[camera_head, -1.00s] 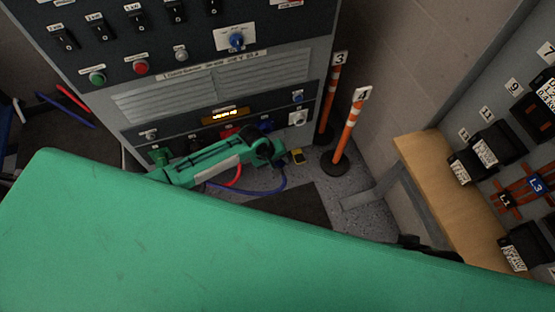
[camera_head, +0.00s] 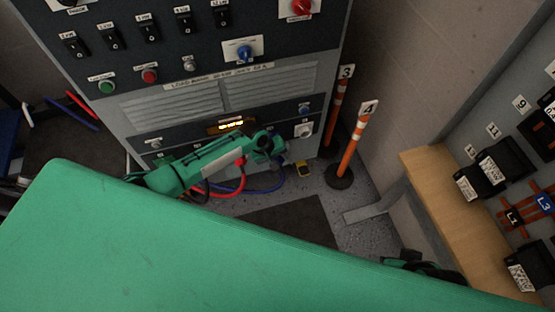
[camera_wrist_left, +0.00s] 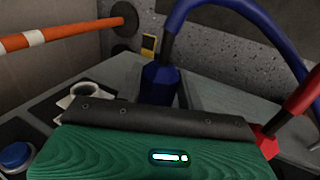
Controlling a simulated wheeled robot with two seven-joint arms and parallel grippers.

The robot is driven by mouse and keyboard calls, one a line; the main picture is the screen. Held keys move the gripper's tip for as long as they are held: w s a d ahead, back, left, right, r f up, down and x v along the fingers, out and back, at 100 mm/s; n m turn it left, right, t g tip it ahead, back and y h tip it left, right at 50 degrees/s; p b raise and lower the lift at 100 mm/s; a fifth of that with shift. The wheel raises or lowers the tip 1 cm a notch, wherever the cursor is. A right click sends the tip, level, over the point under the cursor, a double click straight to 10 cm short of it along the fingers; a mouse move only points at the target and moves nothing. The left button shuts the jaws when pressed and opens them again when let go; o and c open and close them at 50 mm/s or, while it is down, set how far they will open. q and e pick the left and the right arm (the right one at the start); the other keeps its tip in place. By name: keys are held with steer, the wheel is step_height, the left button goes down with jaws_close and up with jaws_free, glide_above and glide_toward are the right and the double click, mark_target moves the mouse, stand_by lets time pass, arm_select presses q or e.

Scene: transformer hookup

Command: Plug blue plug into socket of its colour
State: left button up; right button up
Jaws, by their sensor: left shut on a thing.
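My left gripper (camera_head: 272,146) is in front of the lower strip of the grey panel in the head view. In the left wrist view it is shut, with the blue plug (camera_wrist_left: 160,86) standing up behind its dark finger. The plug's blue cable (camera_wrist_left: 240,18) arches up and right; in the head view the blue cable (camera_head: 265,190) hangs below the gripper. The plug's tip and the blue socket are hidden, so I cannot tell whether they touch. Part of my right arm or gripper (camera_head: 425,267) shows at the lower right, its jaws unclear.
A red plug (camera_wrist_left: 265,141) with a red cable is just right of the gripper in the left wrist view. A blue button (camera_wrist_left: 15,156) is at the left. Orange posts (camera_head: 350,145) stand right of the panel. A wooden ledge (camera_head: 455,215) is farther right.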

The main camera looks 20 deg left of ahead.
stand_by(0.4)
arm_select(q)
steer(key=shift+r+p, duration=0.1)
steer(key=shift+p, duration=0.35)
steer(key=shift+w+a+b, duration=0.2)
steer(key=shift+w+a, duration=0.3)
steer(key=shift+w, duration=0.2)
steer(key=shift+w+a+b, duration=0.15)
steer(key=shift+w+a, duration=0.3)
steer(key=shift+w, duration=0.25)
stand_by(0.6)
steer(key=o, duration=1)
steer(key=shift+o, duration=0.4)
steer(key=shift+o, duration=0.7)
